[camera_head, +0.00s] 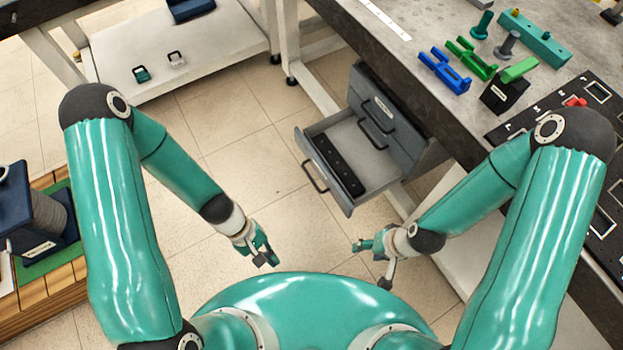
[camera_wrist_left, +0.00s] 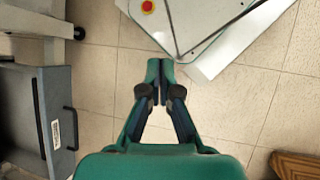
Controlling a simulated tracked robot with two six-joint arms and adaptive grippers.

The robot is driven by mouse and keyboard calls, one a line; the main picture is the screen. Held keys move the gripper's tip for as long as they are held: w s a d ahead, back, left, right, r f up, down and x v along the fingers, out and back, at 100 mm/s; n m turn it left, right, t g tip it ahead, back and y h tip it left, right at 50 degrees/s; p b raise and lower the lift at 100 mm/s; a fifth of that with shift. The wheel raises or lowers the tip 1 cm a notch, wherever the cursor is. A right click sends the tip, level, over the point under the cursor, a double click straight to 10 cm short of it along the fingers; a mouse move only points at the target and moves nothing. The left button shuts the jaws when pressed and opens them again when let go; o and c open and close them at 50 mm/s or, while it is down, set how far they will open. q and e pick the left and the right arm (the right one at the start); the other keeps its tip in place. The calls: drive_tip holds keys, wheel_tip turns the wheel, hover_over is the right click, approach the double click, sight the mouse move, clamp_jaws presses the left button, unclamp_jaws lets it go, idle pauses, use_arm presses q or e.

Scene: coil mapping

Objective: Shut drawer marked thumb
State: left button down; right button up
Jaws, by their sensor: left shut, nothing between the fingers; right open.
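A grey drawer unit (camera_head: 392,125) hangs under the workbench. Its lower drawer (camera_head: 345,203) is pulled out, with a black holed strip (camera_head: 338,165) inside and a handle (camera_head: 313,177) on its front. A drawer above it is closed and has a small white label (camera_head: 384,106); I cannot read the word. In the left wrist view a grey drawer front (camera_wrist_left: 55,115) with handle and label shows at the left edge. My left gripper (camera_head: 264,257) is shut and empty, left of and below the open drawer, apart from it. My right gripper (camera_head: 371,263) is open and empty below the drawer.
The workbench (camera_head: 440,80) on the right carries blue, green and teal parts and a black board (camera_head: 540,120). A low white shelf (camera_head: 200,45) stands at the back left. A wooden pallet (camera_head: 60,275) is at the left. Tiled floor (camera_head: 240,150) between them is clear.

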use_arm(q)
wheel_tip(320, 180, down, 8)
drive_tip(key=w+d+r+n+h+b, duration=0.1)
drive_tip(key=w+d+n+h+b, duration=0.3)
drive_tip(key=b, duration=0.3)
drive_tip(key=n+t+h+b, duration=0.5)
drive_tip(key=n+t+b, duration=0.8)
drive_tip(key=t, duration=0.1)
approach(320, 167)
drive_tip(key=b+x, duration=0.3)
drive_tip(key=x, duration=0.4)
drive_tip(key=shift+b, duration=0.3)
use_arm(e)
wheel_tip(320, 167, down, 27)
drive_tip(key=shift+r, duration=0.15)
drive_tip(key=shift+s, duration=0.1)
